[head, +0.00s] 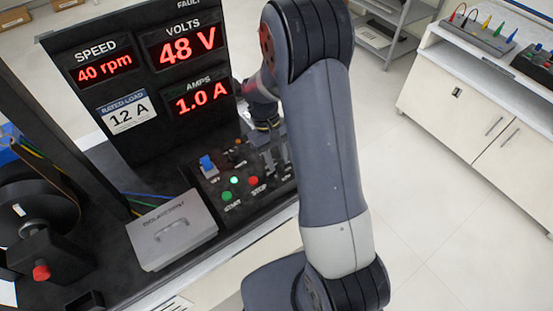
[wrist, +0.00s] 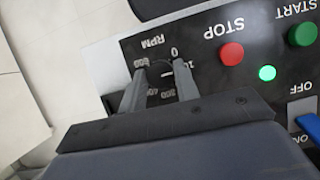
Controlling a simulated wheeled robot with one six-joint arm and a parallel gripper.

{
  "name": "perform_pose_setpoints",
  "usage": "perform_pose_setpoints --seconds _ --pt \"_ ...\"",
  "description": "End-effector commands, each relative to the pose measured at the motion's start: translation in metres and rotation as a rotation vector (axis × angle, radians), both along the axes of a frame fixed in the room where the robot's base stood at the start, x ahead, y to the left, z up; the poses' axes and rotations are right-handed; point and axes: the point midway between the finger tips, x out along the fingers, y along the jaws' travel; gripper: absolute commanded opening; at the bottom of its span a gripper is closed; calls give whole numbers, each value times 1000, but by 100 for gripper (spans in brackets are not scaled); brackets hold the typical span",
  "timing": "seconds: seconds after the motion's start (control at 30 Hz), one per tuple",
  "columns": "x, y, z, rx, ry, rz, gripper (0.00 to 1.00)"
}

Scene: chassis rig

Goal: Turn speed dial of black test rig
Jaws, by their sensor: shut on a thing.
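The black test rig carries a control panel (head: 222,205) in the head view. In the wrist view the speed dial (wrist: 161,72) sits inside a printed RPM scale. My gripper (wrist: 160,80) is shut on the dial, one finger on each side; the fingers hide part of the dial and its scale. In the head view my gripper (head: 274,160) is at the far right part of the panel, partly behind my arm, and the dial is hard to make out. The speed display (head: 103,68) reads 40 rpm.
Volts (head: 188,47) reads 48 V and amps (head: 202,97) 1.0 A. A red STOP button (wrist: 231,54), green START button (wrist: 303,34), lit green lamp (wrist: 267,73) and blue switch (wrist: 309,124) are near the dial. A grey lidded box (head: 172,232) stands left of the panel.

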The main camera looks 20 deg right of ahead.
Motion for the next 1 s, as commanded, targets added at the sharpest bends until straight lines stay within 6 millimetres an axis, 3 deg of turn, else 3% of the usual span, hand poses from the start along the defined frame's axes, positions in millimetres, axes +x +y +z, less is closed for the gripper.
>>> perform_pose_setpoints --seconds 1.0 --pt "-1 -6 0 0 -1 -967 7"
